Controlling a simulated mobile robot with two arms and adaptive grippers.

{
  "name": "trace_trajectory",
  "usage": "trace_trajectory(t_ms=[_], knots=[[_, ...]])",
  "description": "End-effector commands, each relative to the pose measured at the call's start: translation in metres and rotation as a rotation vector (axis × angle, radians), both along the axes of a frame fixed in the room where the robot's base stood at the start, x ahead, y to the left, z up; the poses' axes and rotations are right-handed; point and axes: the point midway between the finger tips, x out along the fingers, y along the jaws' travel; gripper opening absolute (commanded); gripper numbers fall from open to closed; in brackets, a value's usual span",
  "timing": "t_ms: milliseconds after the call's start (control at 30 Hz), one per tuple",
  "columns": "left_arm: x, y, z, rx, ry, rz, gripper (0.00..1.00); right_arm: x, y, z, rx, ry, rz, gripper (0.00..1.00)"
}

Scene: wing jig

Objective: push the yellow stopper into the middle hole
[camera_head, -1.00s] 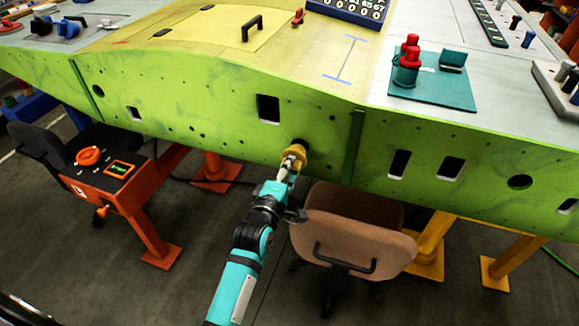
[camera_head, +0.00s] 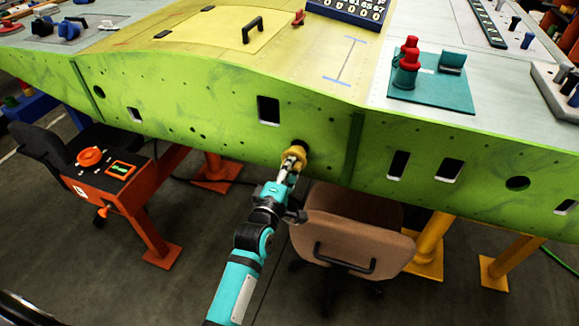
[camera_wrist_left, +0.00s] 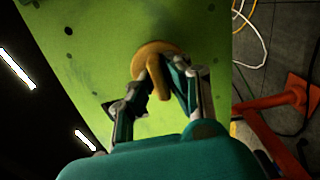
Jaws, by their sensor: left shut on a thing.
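The yellow stopper (camera_head: 294,154) is at the green wing panel (camera_head: 200,115), in front of a dark round hole (camera_head: 303,145) low in its middle. Part of the hole's dark edge shows above and right of the stopper. My left gripper (camera_head: 289,168) is shut on the stopper. In the left wrist view the stopper (camera_wrist_left: 155,62) has a round head against the green panel and a stem pointing back between the fingers of my left gripper (camera_wrist_left: 158,85). How deep the stopper sits cannot be told. My right gripper is not in view.
A brown chair (camera_head: 352,235) stands just right of my left arm under the panel. An orange stand with a control box (camera_head: 105,170) is at the left, and yellow supports (camera_head: 432,245) are at the right. Red and teal fixtures (camera_head: 430,85) sit on top.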

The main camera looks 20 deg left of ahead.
Motion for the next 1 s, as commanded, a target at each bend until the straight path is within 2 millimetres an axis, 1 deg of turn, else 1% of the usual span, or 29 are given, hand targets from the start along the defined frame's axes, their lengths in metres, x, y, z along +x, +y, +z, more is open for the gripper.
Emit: trace_trajectory(t_ms=[67, 233, 1000], knots=[[0.000, 0.000, 0.001, 0.000, 0.000, 0.000, 0.00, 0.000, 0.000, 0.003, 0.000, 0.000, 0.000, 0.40], [0.002, 0.000, 0.000, 0.000, -0.002, 0.001, 0.00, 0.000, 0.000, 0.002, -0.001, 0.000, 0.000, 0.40], [0.026, -0.001, 0.001, 0.000, -0.002, 0.001, 0.00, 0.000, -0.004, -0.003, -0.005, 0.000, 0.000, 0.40]])
